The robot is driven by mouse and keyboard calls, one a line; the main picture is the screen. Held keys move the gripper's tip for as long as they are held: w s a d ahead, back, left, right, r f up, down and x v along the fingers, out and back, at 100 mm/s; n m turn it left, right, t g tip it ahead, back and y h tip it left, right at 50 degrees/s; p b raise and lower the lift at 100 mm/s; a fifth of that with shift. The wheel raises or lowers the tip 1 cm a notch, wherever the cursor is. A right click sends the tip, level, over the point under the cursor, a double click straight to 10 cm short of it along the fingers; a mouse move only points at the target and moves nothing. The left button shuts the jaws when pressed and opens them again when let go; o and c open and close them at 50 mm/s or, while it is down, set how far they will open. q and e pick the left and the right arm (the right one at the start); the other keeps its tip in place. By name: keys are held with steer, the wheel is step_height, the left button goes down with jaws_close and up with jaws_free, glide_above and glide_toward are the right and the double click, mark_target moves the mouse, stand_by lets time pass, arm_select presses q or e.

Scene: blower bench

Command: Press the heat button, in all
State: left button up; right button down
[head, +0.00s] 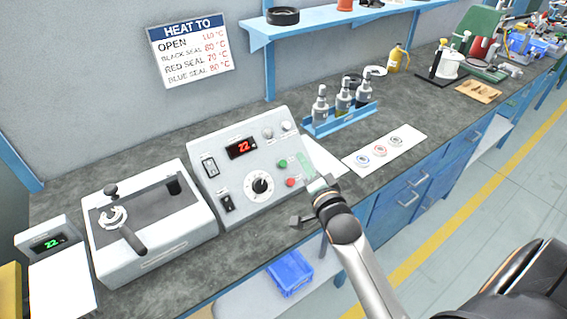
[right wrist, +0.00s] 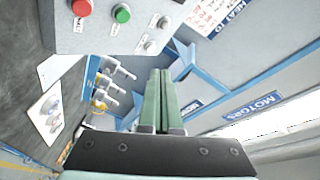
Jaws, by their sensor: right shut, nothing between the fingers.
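The grey control box (head: 232,197) stands on the bench with a red display (head: 241,148) reading 22. Its sloped face carries a green button (head: 283,163), a red button (head: 290,182), a large dial (head: 259,186) and rocker switches; the button labels are too small to read. The right wrist view also shows the green button (right wrist: 121,13) and red button (right wrist: 82,7) at its top. My right gripper (head: 305,165) is shut and empty, its green fingers (right wrist: 165,75) just right of the buttons, with no contact visible. My left gripper is not in view.
A white machine with a lever (head: 150,225) and a small green-display unit (head: 50,243) stand left of the box. A blue rack of bottles (head: 340,118) and a white mat with round pieces (head: 384,152) lie right. A wall sign (head: 190,50) lists heating temperatures.

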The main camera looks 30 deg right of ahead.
mark_target(282, 164)
steer(key=w+f+b, duration=0.4)
steer(key=b, duration=0.1)
steer(key=w+f+b, duration=0.2)
steer(key=shift+a+b, duration=0.25)
steer(key=shift+b, duration=0.15)
steer(key=shift+w+f, duration=0.1)
stand_by(0.5)
stand_by(1.2)
steer(key=shift+w+f, duration=0.3)
steer(key=shift+w+f+b, duration=0.25)
steer(key=shift+b, duration=0.1)
stand_by(0.7)
stand_by(0.3)
steer(key=shift+s+r+p, duration=0.5)
steer(key=shift+s+p, duration=0.05)
steer(key=shift+p, duration=0.4)
